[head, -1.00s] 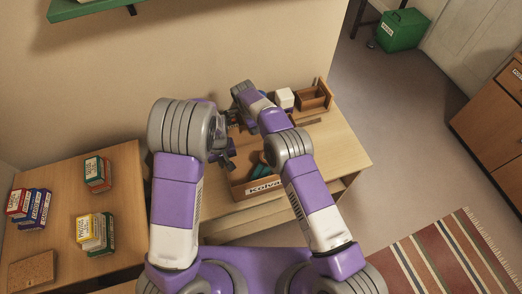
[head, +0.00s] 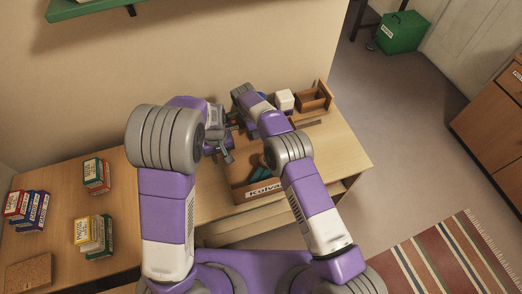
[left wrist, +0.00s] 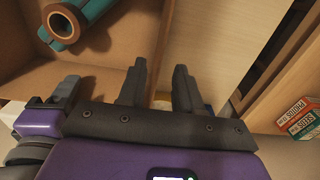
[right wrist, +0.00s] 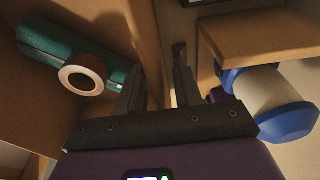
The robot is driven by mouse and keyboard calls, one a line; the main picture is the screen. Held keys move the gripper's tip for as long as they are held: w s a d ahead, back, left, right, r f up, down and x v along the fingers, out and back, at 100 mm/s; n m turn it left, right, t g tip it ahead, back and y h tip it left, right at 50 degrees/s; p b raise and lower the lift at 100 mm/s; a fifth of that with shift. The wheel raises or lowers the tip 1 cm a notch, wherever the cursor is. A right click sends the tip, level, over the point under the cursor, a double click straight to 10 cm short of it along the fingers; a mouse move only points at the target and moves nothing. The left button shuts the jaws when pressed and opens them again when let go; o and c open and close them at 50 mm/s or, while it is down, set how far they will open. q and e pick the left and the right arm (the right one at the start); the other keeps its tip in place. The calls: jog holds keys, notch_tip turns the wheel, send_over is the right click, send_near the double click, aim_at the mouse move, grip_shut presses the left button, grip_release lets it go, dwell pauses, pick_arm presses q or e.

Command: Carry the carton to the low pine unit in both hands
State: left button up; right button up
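The carton (head: 240,192), an open brown box labelled "Kolva", stands on the pale wood desk and is partly hidden by my arms. Contact is unclear.
A pale wood unit (head: 60,190), possibly the low pine unit, stands left with several small boxes (head: 95,235) and a cork-like slab (head: 30,270). A blue-and-white spool-like object (right wrist: 270,100) is near my right gripper.

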pick_arm(q)
notch_tip(320, 180, up, 6)
jog(key=shift+f, duration=0.1)
pick_arm(e)
jog(key=r, duration=0.4)
jog(key=a+r, duration=0.1)
jog(key=r, duration=0.7)
jog(key=shift+s+a, duration=0.35)
